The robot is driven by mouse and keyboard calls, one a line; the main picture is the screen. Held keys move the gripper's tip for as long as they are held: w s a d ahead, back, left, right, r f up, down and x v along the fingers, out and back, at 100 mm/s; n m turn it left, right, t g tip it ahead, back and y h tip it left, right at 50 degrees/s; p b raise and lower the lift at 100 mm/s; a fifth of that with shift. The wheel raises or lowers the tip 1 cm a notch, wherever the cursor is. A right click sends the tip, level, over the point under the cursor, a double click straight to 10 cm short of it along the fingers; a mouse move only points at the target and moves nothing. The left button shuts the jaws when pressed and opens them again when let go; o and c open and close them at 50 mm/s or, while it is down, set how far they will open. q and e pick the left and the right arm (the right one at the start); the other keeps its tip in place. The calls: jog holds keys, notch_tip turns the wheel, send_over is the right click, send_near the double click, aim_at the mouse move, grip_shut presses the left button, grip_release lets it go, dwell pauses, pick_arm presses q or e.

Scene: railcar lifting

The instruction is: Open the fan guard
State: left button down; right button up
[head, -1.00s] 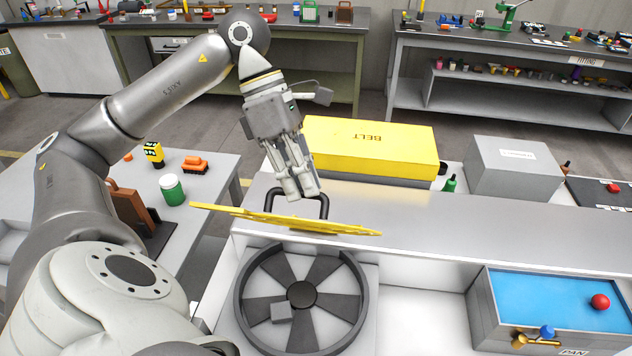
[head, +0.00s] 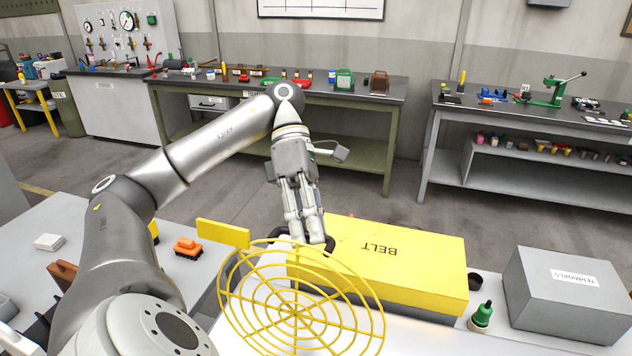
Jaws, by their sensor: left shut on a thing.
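The yellow fan guard (head: 294,312), a round wire grille with a flat tab (head: 222,233) at its upper left, stands raised and tilted in the lower middle of the head view. My left gripper (head: 308,240) is shut on the guard's dark handle (head: 329,245) at the top rim, in front of the yellow belt box. The fan is out of the picture. My right gripper is not in view.
The yellow BELT box (head: 400,265) stands close behind and right of the guard. A green bottle (head: 481,317) and the grey TERMINALS box (head: 568,292) stand farther right. A side table with an orange item (head: 188,248) is at left.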

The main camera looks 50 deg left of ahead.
pick_arm(q)
jog(key=shift+w+a+f, duration=0.15)
jog(key=shift+w+f, duration=0.05)
jog(key=shift+f, duration=0.2)
jog(key=c, duration=1.7)
grip_release()
jog(key=shift+o, duration=1.1)
jog(key=shift+w, duration=0.2)
jog(key=shift+a+r, duration=0.1)
jog(key=shift+r, duration=0.15)
